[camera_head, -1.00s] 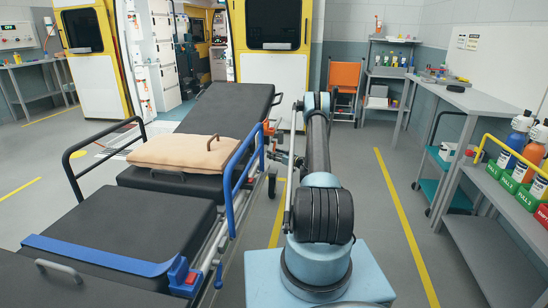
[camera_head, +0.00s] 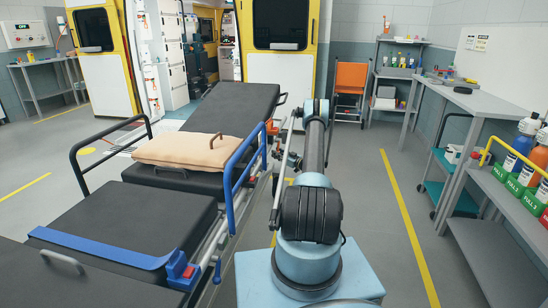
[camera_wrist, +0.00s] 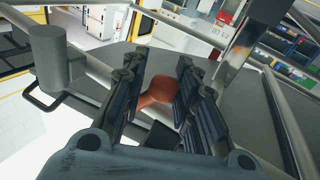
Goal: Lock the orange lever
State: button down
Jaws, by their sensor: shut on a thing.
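The orange lever (camera_wrist: 158,93) is in the middle of the wrist view, with a rounded knob end and a short stem. My gripper (camera_wrist: 157,78) has its two dark ribbed fingers on either side of the lever and is shut on it. In the head view, a small orange part (camera_head: 271,128) shows at the stretcher's right side, by the far end of the blue rail. The lever's base is partly hidden by the fingers.
Metal tubes of the stretcher frame (camera_wrist: 88,65) run close to my gripper. The blue side rail (camera_head: 243,165) stands up left of my arm. A grey workbench (camera_head: 480,100) and a shelf with bottles (camera_head: 515,180) are at right. The floor between them and my arm is clear.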

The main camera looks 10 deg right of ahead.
jog(key=c, duration=1.2)
grip_release()
jog(key=shift+s, duration=0.1)
jog(key=v, duration=1.2)
